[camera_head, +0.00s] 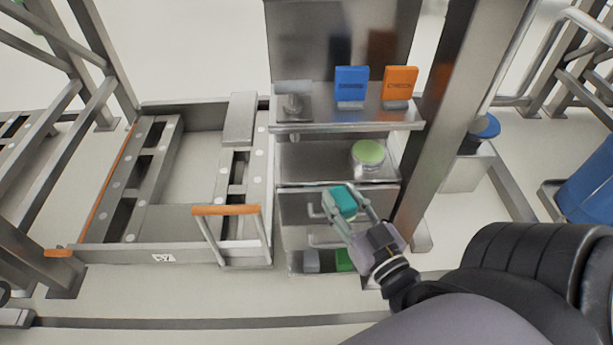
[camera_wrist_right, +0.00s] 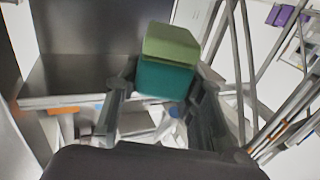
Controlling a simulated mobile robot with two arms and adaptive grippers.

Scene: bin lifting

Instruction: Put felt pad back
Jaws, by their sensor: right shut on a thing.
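A teal block (camera_head: 340,202) is between the fingers of my right gripper (camera_head: 345,206), which is shut on it. In the right wrist view the block shows a teal lower part (camera_wrist_right: 165,78) and an olive-green layer (camera_wrist_right: 171,42) on top; it looks like the felt pad. The right gripper (camera_wrist_right: 163,86) has one finger on each side of it. It is in front of the metal shelf unit (camera_head: 300,161), below the middle shelf in the picture. My left gripper is not in view.
A round green-topped piece (camera_head: 369,152) sits on the middle shelf. A blue box (camera_head: 351,83) and an orange box (camera_head: 400,82) stand on the top shelf. A metal post (camera_head: 446,130) rises right of the unit. A metal frame with an orange handle (camera_head: 226,210) lies left. The middle shelf's left part is clear.

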